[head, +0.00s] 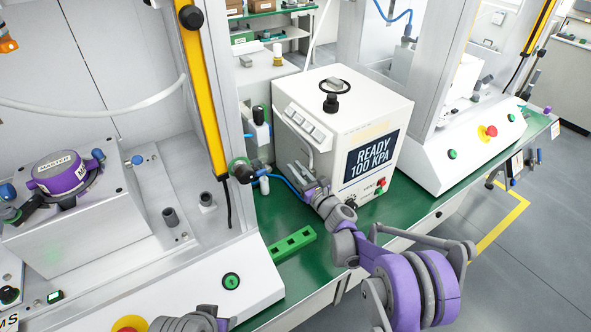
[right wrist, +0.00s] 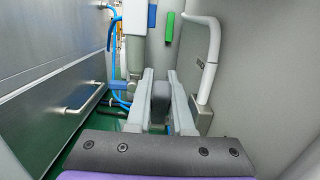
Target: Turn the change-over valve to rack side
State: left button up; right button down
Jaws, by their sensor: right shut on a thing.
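My right gripper (head: 308,188) reaches into the gap between the press frame and the white controller box, low against the box's left side. In the right wrist view its two long pale fingers (right wrist: 161,98) stand on either side of a small dark grey block (right wrist: 160,118). The gripper is shut on this part, which appears to be the change-over valve's handle. The valve's body and any side marking are largely hidden, so I cannot tell which way it is set. Blue hoses (right wrist: 118,50) run nearby. Only a grey and purple piece of my left arm shows at the head view's bottom edge.
The white controller box (head: 385,112) reads "READY 100 KPA". A grey bar handle (right wrist: 210,60) rises close to the right finger. The press frame (head: 207,90) stands left, with a purple "MASTER" part (head: 62,172). A green slotted block (head: 291,243) lies on the green bench.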

jog(key=shift+s+d+t+y+b, duration=0.15)
jog(key=shift+s+t+y+b, duration=0.1)
jog(key=shift+t+y+b, duration=0.25)
jog(key=c, duration=0.8)
grip_release()
jog(key=b+v, duration=0.1)
jog(key=v, duration=1)
